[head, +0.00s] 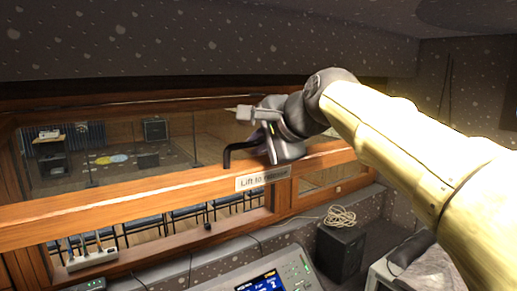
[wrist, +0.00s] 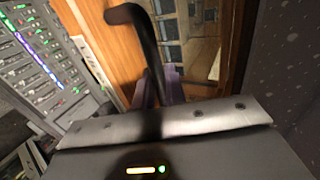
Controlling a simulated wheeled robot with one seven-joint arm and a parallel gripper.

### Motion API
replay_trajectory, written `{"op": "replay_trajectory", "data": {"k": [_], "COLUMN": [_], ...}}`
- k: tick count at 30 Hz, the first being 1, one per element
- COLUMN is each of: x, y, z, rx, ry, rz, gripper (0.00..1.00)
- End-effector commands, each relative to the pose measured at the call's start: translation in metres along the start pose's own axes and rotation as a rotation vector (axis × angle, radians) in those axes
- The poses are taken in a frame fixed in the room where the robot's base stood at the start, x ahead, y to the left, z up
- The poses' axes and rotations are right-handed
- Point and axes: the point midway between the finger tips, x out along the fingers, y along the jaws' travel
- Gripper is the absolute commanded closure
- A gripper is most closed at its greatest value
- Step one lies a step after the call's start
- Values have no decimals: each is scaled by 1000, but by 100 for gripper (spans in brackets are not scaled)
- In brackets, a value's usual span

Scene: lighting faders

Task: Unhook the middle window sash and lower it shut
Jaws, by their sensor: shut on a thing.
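The window sash has a broad orange wooden bottom rail (head: 130,205) and a glass pane above it. The sash is up, with an open gap under its rail. A black bent handle (head: 232,152) stands on the rail, above a label (head: 263,180) reading "Lift to release". My gripper (head: 266,150) is at the rail, shut on the handle. In the wrist view the black handle (wrist: 148,40) runs down between the fingers (wrist: 165,88), and its curved end sticks out beyond them. The fingers partly hide the handle. I cannot see the hook itself.
A mixing console (head: 270,277) with a lit screen stands below the window. A power strip (head: 90,259) lies on the ledge at left. A dark speaker box (head: 340,250) with a coiled cable (head: 340,217) is at right. Chairs show through the gap.

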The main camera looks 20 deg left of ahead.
Motion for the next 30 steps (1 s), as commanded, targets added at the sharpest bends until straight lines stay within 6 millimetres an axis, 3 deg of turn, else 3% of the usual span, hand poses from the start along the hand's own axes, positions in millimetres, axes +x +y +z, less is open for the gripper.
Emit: {"op": "replay_trajectory", "data": {"k": [10,20,30], "x": [-2,-14,-3], "y": [-3,-23,-6], "z": [0,0,0], "rx": [-2,-3,-1], "ry": [2,2,1], "rz": [-3,-7,0], "gripper": [100,100,100]}}
